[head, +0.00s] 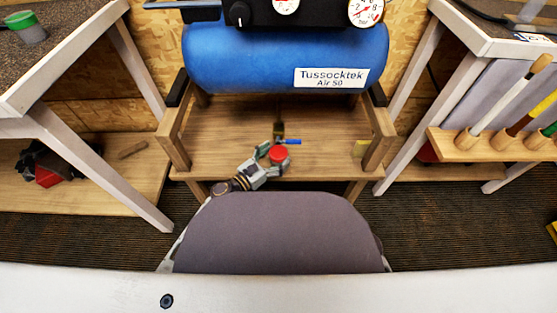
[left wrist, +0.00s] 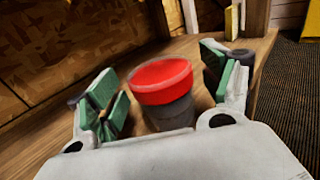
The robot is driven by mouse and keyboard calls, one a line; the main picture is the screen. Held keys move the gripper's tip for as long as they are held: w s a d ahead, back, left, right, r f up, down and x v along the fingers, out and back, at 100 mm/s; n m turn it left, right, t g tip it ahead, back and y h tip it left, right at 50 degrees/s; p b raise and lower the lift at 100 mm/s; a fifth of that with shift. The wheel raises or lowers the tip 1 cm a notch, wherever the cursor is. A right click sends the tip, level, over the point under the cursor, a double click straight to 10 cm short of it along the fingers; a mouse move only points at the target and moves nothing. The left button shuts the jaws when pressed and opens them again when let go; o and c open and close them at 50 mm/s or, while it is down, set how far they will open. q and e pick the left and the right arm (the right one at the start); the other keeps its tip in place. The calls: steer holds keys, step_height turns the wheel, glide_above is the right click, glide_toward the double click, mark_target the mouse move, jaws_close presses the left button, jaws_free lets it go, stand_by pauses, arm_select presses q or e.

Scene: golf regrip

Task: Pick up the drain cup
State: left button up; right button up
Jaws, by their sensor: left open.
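The drain cup (head: 279,154), with a wide red upper part and a dark grey lower part, stands upright on the wooden shelf under the blue air tank. It also shows in the left wrist view (left wrist: 162,82). My left gripper (head: 270,152) reaches in from the front left. It is open, with its green-padded fingers on either side of the cup; in the left wrist view, gaps show between the pads and the cup. The cup's base is partly hidden by the gripper's palm. My right gripper is not in view.
The blue air tank (head: 235,60) hangs over the shelf (head: 220,130). A drain valve with a blue handle (head: 292,142) is just behind the cup. Wooden legs bound both sides. A green-and-grey cup (head: 28,28) stands on the left bench.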

arm_select(q)
steer(key=shift+x, duration=0.85)
steer(key=c, duration=1)
steer(key=shift+r, duration=0.25)
